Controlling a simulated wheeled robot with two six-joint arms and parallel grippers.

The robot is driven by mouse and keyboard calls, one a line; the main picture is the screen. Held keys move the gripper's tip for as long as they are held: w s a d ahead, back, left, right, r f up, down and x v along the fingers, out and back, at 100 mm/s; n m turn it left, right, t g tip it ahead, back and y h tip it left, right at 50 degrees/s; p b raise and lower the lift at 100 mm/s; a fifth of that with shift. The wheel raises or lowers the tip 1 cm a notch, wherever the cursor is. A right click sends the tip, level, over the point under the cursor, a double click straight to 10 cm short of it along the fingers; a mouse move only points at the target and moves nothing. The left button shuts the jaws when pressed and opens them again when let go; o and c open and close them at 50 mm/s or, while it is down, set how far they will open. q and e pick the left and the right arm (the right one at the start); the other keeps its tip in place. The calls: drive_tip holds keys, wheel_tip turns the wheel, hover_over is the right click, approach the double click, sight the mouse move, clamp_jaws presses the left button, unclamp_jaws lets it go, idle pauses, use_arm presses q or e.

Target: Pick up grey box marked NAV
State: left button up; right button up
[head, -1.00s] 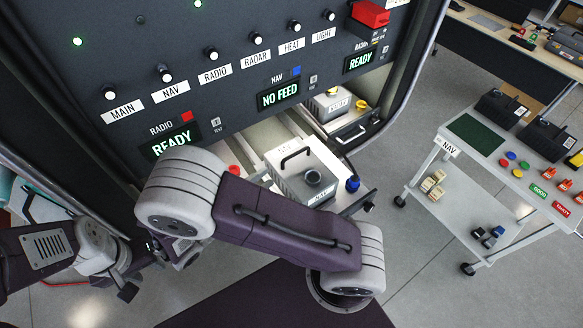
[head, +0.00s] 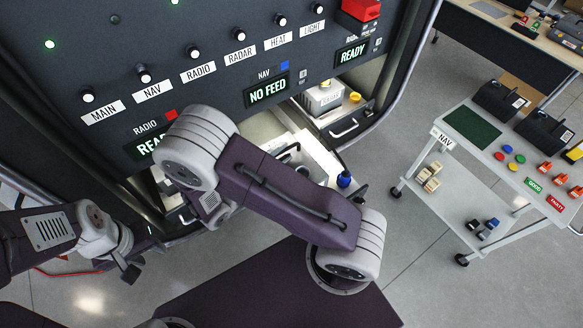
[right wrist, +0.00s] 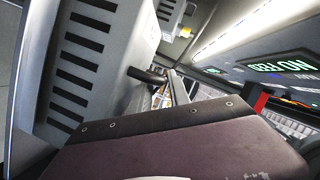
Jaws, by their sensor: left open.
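The grey NAV box is mostly hidden behind my right arm in the head view; part of its top and dark handle (head: 288,152) show in the open drawer under the NO FEED display. In the right wrist view a large grey slotted box (right wrist: 85,60), seemingly this one, fills the left side, close to the camera. A black bar (right wrist: 147,76) juts from it. My right gripper's fingers are not clear; a purple part of mine covers the bottom of that view. My left gripper (head: 130,271) is open and empty at the left, away from the box.
A second grey box (head: 323,98) with a yellow knob sits in the bay under the right READY display. A blue knob (head: 344,180) stands beside the NAV drawer. A white cart (head: 470,180) marked NAV is at the right. Floor between is clear.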

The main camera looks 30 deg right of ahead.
drive_tip(key=shift+w+d+f, duration=0.15)
drive_tip(key=shift+w+d, duration=0.2)
drive_tip(key=shift+d, duration=0.3)
clamp_jaws()
idle(1.0)
